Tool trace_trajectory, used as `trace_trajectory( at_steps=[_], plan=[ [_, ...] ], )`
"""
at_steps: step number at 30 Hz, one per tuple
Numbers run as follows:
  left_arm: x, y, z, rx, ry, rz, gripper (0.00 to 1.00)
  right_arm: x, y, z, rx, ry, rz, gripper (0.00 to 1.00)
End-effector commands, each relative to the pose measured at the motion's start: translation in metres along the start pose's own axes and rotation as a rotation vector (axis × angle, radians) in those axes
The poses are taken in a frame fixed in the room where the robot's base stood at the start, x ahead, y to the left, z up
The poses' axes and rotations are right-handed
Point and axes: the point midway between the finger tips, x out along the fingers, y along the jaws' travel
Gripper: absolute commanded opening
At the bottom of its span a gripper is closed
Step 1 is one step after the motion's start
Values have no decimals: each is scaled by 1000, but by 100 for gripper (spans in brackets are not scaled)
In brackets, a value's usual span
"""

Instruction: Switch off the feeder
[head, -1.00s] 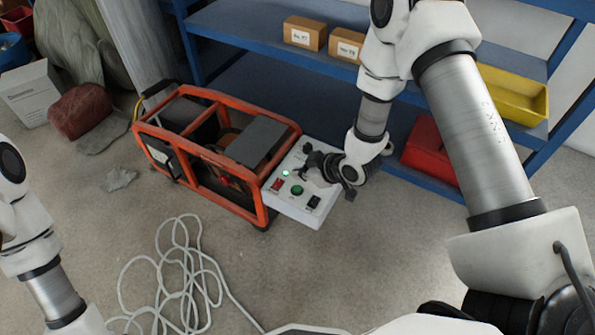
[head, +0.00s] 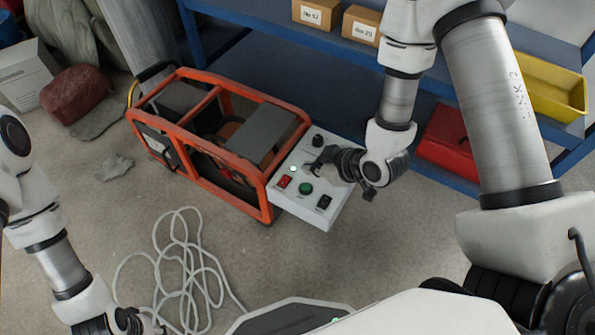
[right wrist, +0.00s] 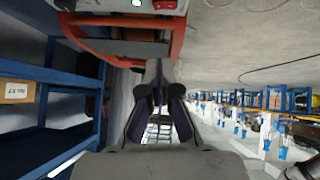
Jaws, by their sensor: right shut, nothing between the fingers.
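The feeder's white control box (head: 283,202) sits at the right end of an orange-framed machine (head: 215,125). My right gripper (head: 317,166) is shut and empty, over the top of the box between knob and green button; contact is unclear. In the right wrist view the lamp (right wrist: 137,3) and red switch (right wrist: 165,5) show at the top edge. My left gripper (head: 140,322) is partly visible at the bottom left.
Blue shelving (head: 262,25) with cardboard boxes (head: 361,24), a red bin (head: 446,140) and a yellow bin (head: 548,85) stands behind. A pale coiled cable (head: 185,265) lies on the floor in front. A red bundle (head: 75,101) is at left. Floor before the box is clear.

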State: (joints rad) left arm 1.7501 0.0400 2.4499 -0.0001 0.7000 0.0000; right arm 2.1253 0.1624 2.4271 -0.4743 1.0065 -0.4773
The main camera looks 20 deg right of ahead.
Motion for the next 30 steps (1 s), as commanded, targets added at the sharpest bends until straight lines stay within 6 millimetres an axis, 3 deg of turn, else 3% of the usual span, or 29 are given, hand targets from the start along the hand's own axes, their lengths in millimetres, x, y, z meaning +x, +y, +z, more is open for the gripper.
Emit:
trace_trajectory(
  at_steps=[15,21,30],
  plan=[
    [38,0,0,0,0,0,40,104,-2,6,0,0,-1,0],
    [50,0,0,0,0,0,40,122,-1,26,2,0,0,0],
    [50,0,0,0,0,0,40,124,0,28,1,0,0,0]
  ],
)
